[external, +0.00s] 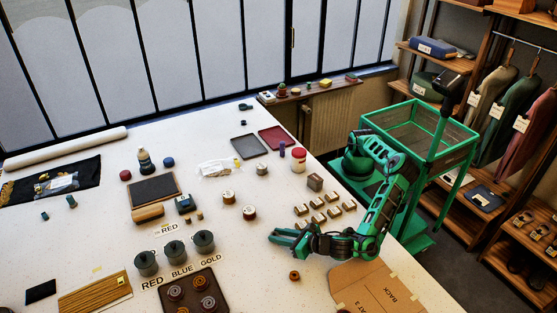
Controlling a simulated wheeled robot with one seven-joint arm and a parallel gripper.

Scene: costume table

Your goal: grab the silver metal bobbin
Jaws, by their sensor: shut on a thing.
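My gripper (284,239) is low over the right part of the white table, its fingers pointing left. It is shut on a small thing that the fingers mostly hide. I cannot make out whether this is the silver metal bobbin, and I cannot pick out the bobbin for certain elsewhere on the table. Small round items with pale tops (228,197) stand left of and behind my gripper.
Several small blocks (318,217) stand close behind my gripper. A small orange-brown ring (294,275) and a cardboard pattern piece (375,289) lie in front. Grey-green pots (146,263) and a dark tray (215,300) are to the left. Bare table lies just left of the fingers.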

